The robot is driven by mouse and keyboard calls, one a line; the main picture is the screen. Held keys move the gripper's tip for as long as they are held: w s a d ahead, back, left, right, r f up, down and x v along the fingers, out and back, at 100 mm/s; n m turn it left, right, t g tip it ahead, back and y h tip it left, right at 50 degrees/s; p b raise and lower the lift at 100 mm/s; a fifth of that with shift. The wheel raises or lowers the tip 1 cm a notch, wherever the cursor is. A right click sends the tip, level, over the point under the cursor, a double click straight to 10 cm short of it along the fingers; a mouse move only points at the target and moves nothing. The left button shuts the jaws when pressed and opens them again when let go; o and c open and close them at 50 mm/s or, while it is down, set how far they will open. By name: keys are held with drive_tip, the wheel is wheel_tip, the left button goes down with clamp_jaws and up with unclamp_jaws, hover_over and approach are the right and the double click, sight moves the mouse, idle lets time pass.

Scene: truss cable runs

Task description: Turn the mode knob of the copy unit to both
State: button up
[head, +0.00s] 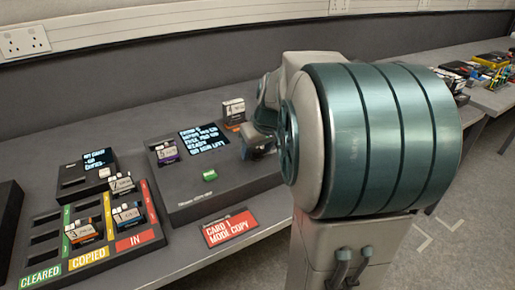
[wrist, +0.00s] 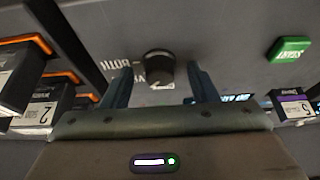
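The copy unit (head: 230,192) is a dark sloped box on the bench, with a lit display (head: 205,140) and a green start button (head: 210,175). In the wrist view its mode knob (wrist: 159,68) is a round black knob with white lettering around it, upside down; "BOTH" (wrist: 117,64) reads to its left in that picture. My gripper (wrist: 158,72) is open, with one finger on each side of the knob and a gap to both. The knob's pointer direction is unclear. In the head view my gripper and arm hide the knob.
A purple-labelled card (head: 167,151) stands in the unit's left side and an orange one (head: 233,112) at its back. A card tray (head: 92,258) marked cleared, copied and in lies left. The start button (wrist: 288,49) is right of my fingers.

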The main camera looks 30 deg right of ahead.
drive_tip(key=c, duration=0.9)
drive_tip(key=shift+o, duration=0.2)
drive_tip(key=shift+r+m+p, duration=0.1)
drive_tip(key=shift+m+p, duration=0.25)
drive_tip(key=shift+m, duration=0.05)
drive_tip(key=shift+a+m+h+p, duration=0.1)
drive_tip(key=shift+m+h+p, duration=0.5)
drive_tip(key=shift+m, duration=0.4)
drive_tip(key=shift+m+h, duration=0.3)
drive_tip(key=shift+m, duration=0.5)
drive_tip(key=shift+a+m+h, duration=0.1)
drive_tip(key=shift+m+h, duration=0.3)
drive_tip(key=shift+m, duration=0.7)
drive_tip(key=shift+w+m+g+h, duration=0.1)
drive_tip(key=shift+m+g+h, duration=0.3)
drive_tip(key=shift+m, duration=0.7)
